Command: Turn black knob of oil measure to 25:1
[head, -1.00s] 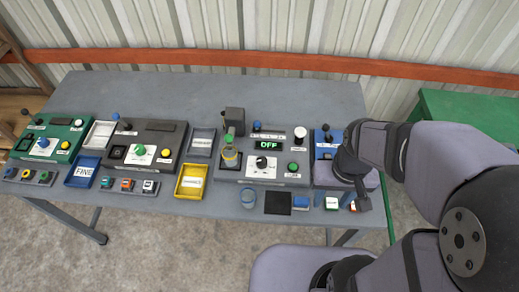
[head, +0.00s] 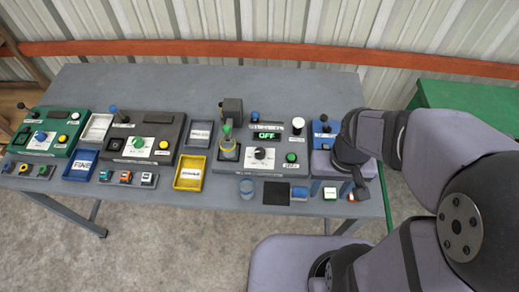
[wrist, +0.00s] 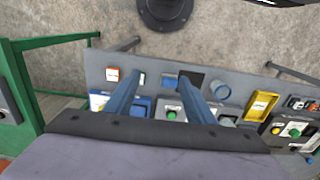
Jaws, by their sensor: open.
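A grey machine (head: 235,168) on the table carries a black knob (head: 260,153) on a white dial plate. Its lit green display (head: 267,135) reads OFF. The dial marks are too small to read, and I cannot tell the knob's setting. A yellow-banded clear vessel (head: 228,150) with a green top stands at the machine's left side. My gripper (head: 331,190) is right of the knob, apart from it, over the table's front right part. In the wrist view its two blue-grey fingers (wrist: 158,60) are spread with nothing held between them. My gripper body partly hides a blue box (head: 323,128).
A green button (head: 291,157) and a white knob (head: 298,124) are close to the black knob. A blue cup (head: 247,187) and a black pad (head: 276,193) lie in front. A yellow tray (head: 190,173) and two other machines stand to the left. The table's back strip is clear.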

